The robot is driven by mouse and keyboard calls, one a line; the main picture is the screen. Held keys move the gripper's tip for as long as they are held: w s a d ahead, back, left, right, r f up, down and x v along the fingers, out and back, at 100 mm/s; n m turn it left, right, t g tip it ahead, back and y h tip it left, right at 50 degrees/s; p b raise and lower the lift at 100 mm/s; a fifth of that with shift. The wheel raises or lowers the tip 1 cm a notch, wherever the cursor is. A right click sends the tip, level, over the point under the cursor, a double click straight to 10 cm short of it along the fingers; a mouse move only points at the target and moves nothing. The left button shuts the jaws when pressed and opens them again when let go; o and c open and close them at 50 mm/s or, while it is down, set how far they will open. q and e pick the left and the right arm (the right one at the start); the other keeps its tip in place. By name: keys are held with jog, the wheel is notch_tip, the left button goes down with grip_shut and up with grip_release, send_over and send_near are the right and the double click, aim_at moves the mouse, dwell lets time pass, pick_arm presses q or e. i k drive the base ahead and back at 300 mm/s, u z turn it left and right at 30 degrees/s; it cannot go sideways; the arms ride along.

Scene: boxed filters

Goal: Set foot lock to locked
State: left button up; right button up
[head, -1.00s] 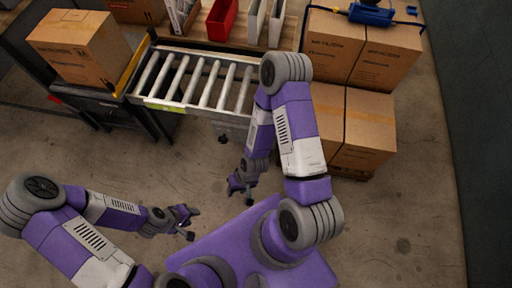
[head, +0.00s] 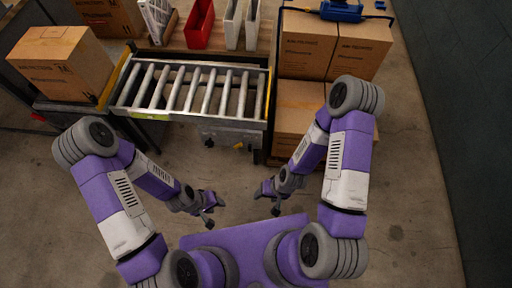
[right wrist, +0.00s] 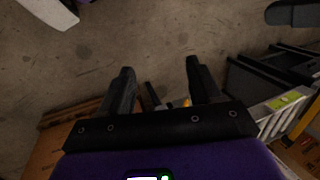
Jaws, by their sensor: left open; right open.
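The roller conveyor cart (head: 190,112) stands ahead of me, with several metal rollers in a frame. Under its front edge I see a dark caster (head: 209,143) and, at its right, a small part with a yellow-orange bit (head: 239,147). In the right wrist view an orange bit (right wrist: 186,102) shows between the fingers, beyond the gripper's base. I cannot make out a foot lock or its setting. My left gripper (head: 213,208) is open and empty over the floor. My right gripper (head: 267,194) is open and empty too, short of the cart; it also shows in the right wrist view (right wrist: 158,68).
Stacked cardboard boxes (head: 305,55) stand right of the cart, with a blue tool (head: 341,11) on top. Another box (head: 62,62) sits on a dark stand at left. A red bin (head: 199,25) is behind the cart. The concrete floor (head: 400,200) at right is clear.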

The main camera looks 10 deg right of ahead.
aim_at(240, 145)
jog(key=u, duration=0.1)
jog(key=k, duration=0.45)
jog(key=u, duration=1.05)
jog(key=i, duration=0.8)
jog(key=z, duration=0.65)
